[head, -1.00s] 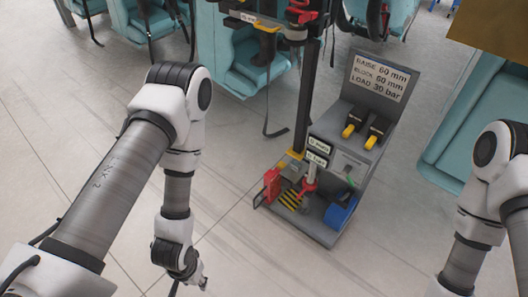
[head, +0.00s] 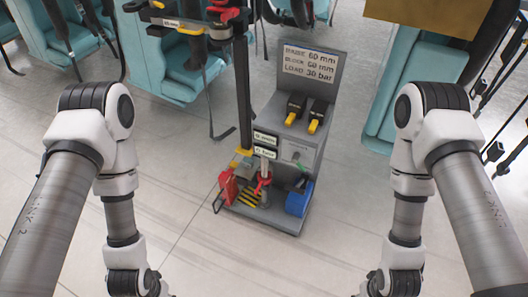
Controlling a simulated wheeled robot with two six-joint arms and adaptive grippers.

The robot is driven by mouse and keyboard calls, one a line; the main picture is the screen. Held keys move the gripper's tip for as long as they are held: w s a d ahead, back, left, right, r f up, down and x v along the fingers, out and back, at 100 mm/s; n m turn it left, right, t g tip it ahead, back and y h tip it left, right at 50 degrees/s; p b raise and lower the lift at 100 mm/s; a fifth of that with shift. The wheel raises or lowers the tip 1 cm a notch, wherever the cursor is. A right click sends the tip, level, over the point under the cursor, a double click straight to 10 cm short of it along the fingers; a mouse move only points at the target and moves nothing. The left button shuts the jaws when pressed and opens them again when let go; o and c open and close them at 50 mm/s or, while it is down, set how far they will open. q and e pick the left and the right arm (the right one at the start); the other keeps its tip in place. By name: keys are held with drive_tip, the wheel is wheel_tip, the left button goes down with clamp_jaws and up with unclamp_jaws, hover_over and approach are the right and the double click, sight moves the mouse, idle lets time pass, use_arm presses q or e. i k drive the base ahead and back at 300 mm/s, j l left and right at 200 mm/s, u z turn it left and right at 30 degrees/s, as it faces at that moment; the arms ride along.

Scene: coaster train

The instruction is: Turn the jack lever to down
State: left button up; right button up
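A grey jack station (head: 285,215) stands on the floor ahead, between my arms. Two black levers with yellow ends, a left one (head: 291,117) and a right one (head: 314,125), sit side by side on its upper ledge, yellow ends toward me. I cannot tell which is the jack lever. A sign (head: 309,64) above them reads raise 60 mm, block 60 mm, load 30 bar. My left gripper (head: 158,287) and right gripper (head: 368,289) are at the bottom edge, well apart from the station. Both are partly cut off, so their fingers do not show clearly.
The station's lower tray holds a red object (head: 228,186), a grey post with a red collar (head: 263,184) and a blue box (head: 298,199). A dark upright post (head: 243,95) rises at its left. Teal seats (head: 188,82) stand behind. The tiled floor in front is clear.

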sight(296, 189)
drive_tip(key=i+l, duration=0.15)
drive_tip(key=l, duration=0.2)
drive_tip(key=i+l, duration=0.1)
drive_tip(key=l, duration=0.2)
drive_tip(key=i+l+z, duration=0.1)
drive_tip(key=l, duration=0.25)
drive_tip(key=i+l, duration=0.2)
drive_tip(key=l, duration=0.15)
